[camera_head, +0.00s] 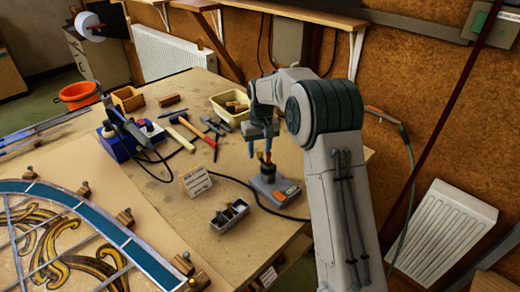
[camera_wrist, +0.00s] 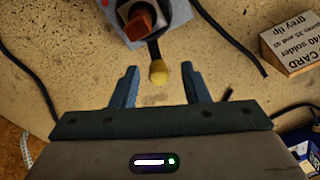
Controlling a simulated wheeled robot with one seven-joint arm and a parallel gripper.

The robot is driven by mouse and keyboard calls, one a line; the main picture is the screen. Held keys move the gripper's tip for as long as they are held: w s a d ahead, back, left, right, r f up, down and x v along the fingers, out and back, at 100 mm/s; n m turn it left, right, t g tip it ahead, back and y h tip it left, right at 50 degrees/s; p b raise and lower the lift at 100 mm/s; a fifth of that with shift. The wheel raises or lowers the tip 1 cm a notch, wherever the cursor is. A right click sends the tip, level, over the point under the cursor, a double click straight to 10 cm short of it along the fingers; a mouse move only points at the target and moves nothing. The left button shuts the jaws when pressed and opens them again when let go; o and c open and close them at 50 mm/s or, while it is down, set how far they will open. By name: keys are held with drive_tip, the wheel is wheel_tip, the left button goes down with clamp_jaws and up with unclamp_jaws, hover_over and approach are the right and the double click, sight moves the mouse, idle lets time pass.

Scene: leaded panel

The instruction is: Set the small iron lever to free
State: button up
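A small grey box (camera_head: 272,188) with an orange patch stands on the bench in the head view; part of it shows at the top of the wrist view (camera_wrist: 178,12).
A solder card (camera_head: 196,181) stands left of the box, also in the wrist view (camera_wrist: 292,50). A small grey tray (camera_head: 230,215) lies in front. Black cables cross the bench. A hammer (camera_head: 182,140) and a yellow bin (camera_head: 231,105) lie behind; the leaded panel (camera_head: 80,240) is left.

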sight(261, 151)
wheel_tip(261, 151, up, 14)
drive_tip(key=b, duration=0.1)
drive_tip(key=shift+d+f, duration=0.15)
drive_tip(key=shift+d, duration=0.1)
idle(0.5)
drive_tip(key=s+d+r+m+t, duration=0.15)
drive_tip(key=s+d, duration=0.25)
drive_tip(key=s, duration=0.5)
drive_tip(key=s+d+r, duration=0.3)
drive_tip(key=s, duration=0.5)
drive_tip(key=s+d+f+m+t, duration=0.1)
drive_tip(key=s+f, duration=0.3)
drive_tip(key=s, duration=0.5)
drive_tip(key=s+d+f+t, duration=0.1)
drive_tip(key=s+d+f, duration=0.2)
drive_tip(key=s, duration=0.6)
drive_tip(key=shift+s+d+f+m, duration=0.15)
drive_tip(key=shift+s+f+m, duration=0.2)
drive_tip(key=shift+f, duration=0.25)
